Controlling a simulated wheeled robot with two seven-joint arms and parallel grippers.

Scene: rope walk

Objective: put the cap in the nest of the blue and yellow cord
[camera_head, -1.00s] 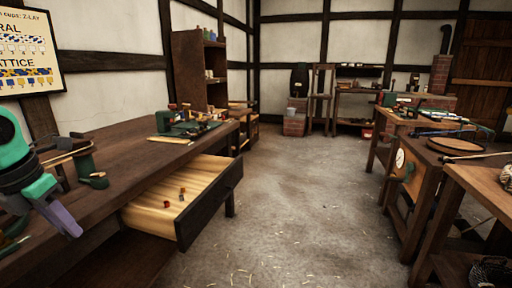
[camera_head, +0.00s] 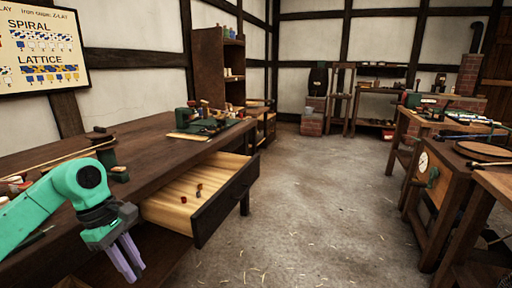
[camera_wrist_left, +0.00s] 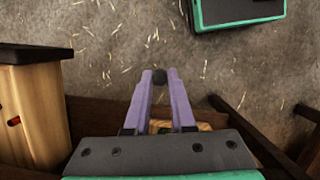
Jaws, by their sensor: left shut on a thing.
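My left gripper (camera_head: 130,264) hangs in front of the workbench, low at the left of the head view, with its fingers pointing down. In the left wrist view its two purple fingers (camera_wrist_left: 159,80) are shut on a small dark round piece, which I take to be the cap (camera_wrist_left: 158,76). It sits at the fingertips, above the floor. Two small reddish pieces (camera_head: 198,187) lie in the open drawer (camera_head: 180,208). I cannot make out a nest of blue and yellow cord. My right gripper is not in view.
The wooden workbench (camera_head: 60,180) runs along the left wall, its drawer sticking out to the right of my gripper. A poster (camera_head: 42,48) of spiral and lattice patterns hangs above. Other benches (camera_head: 440,190) stand at the right. The floor (camera_head: 320,200) between is clear except for straw bits.

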